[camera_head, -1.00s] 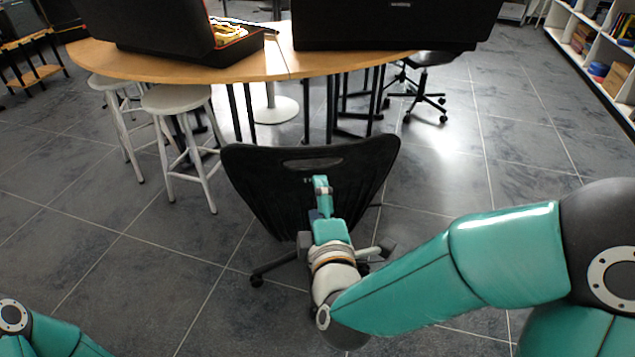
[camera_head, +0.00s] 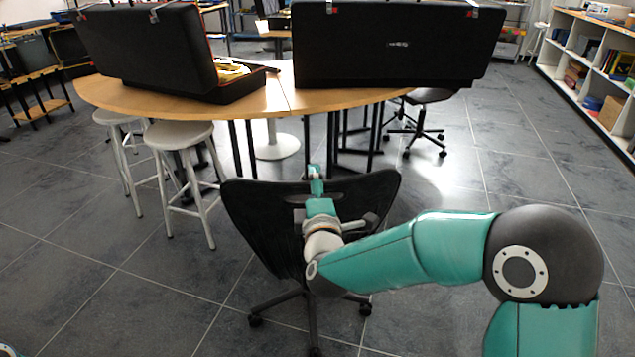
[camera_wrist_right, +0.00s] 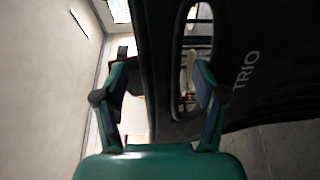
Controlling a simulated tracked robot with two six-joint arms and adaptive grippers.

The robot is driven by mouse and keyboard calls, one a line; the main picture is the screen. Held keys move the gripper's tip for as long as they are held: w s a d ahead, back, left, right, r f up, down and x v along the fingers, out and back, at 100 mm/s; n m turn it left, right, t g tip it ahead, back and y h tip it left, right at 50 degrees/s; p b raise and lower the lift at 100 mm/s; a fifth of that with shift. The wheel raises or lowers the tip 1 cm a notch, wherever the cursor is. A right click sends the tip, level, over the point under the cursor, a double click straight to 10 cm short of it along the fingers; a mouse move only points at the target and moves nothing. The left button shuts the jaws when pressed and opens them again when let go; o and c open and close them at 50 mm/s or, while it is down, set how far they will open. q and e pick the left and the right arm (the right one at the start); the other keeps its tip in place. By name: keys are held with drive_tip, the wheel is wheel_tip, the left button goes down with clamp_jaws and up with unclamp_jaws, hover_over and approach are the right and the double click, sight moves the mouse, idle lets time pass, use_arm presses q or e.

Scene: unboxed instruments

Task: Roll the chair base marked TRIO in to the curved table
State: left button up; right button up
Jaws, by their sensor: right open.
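The chair with the black backrest (camera_head: 250,215) stands in front of the curved table (camera_head: 180,96), apart from it. Its castor base (camera_head: 311,320) shows below. In the right wrist view the backrest (camera_wrist_right: 260,105) carries the word TRIO and has a handle slot (camera_wrist_right: 190,65) near its top edge. My right gripper (camera_head: 316,178) is at the top of the backrest. In the wrist view its open fingers (camera_wrist_right: 160,98) lie on either side of the top edge strip, the right finger over the slot. Whether they touch is unclear. My left gripper is out of view.
Two large black cases (camera_head: 390,45) (camera_head: 150,50) stand on the table. Grey stools (camera_head: 180,134) are at its left, and a dark swivel chair (camera_head: 425,97) is behind its right side. Open floor lies at the right, before the white shelves (camera_head: 590,60).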

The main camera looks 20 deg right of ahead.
drive_tip(key=shift+w+d, duration=0.2)
drive_tip(key=shift+w, duration=0.65)
clamp_jaws()
drive_tip(key=shift+f, duration=0.1)
